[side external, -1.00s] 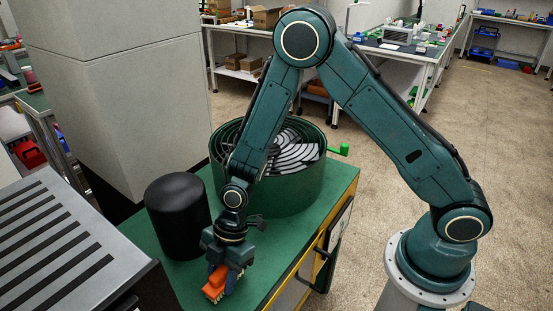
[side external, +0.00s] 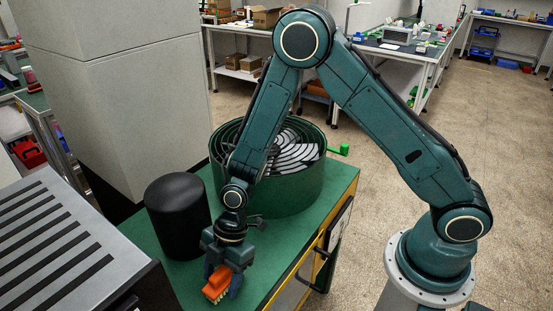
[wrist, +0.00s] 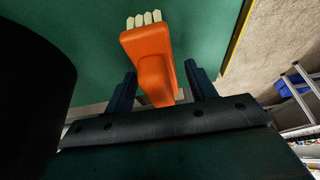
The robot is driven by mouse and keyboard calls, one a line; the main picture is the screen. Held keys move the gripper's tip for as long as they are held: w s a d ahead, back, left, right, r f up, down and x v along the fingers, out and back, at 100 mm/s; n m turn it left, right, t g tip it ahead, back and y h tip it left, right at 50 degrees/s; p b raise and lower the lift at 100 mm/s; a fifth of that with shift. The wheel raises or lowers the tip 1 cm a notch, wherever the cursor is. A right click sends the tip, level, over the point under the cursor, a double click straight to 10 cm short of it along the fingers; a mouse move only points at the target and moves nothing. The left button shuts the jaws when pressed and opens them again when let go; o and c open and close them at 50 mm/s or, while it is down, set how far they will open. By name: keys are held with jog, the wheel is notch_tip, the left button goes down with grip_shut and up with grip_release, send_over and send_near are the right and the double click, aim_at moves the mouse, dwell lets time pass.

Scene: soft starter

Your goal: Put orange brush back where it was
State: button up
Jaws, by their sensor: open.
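My gripper (side external: 222,274) is open around the handle and points down at the table. Whether the brush rests flat on the table is hard to tell.
A black cylinder (side external: 178,218) stands left of my gripper, close by. A large green round bowl (side external: 290,190) with grey curved tracks sits behind. A grey slatted surface (side external: 60,240) is at the left. The yellow table edge (side external: 300,262) runs along the right.

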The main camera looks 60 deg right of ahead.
jog(key=v, duration=1.2)
jog(key=shift+d+r, duration=0.1)
dwell(0.5)
jog(key=s+d+r+m+t+h, duration=0.1)
jog(key=s+d+r+m+t, duration=0.15)
jog(key=d+r+m, duration=0.35)
jog(key=s+d+r+m+t+h, duration=0.1)
jog(key=s+d+r+m, duration=0.15)
jog(key=r, duration=0.55)
jog(key=s+d+r+m+t+h, duration=0.1)
jog(key=s+d+r+m, duration=0.2)
jog(key=s, duration=0.3)
jog(key=s+d+r+m+t+h, duration=0.1)
jog(key=s+d+r+m, duration=0.2)
jog(key=s+d+m, duration=0.2)
jog(key=shift+s+d+m, duration=0.25)
jog(key=shift+s+m, duration=0.5)
jog(key=shift+s, duration=0.35)
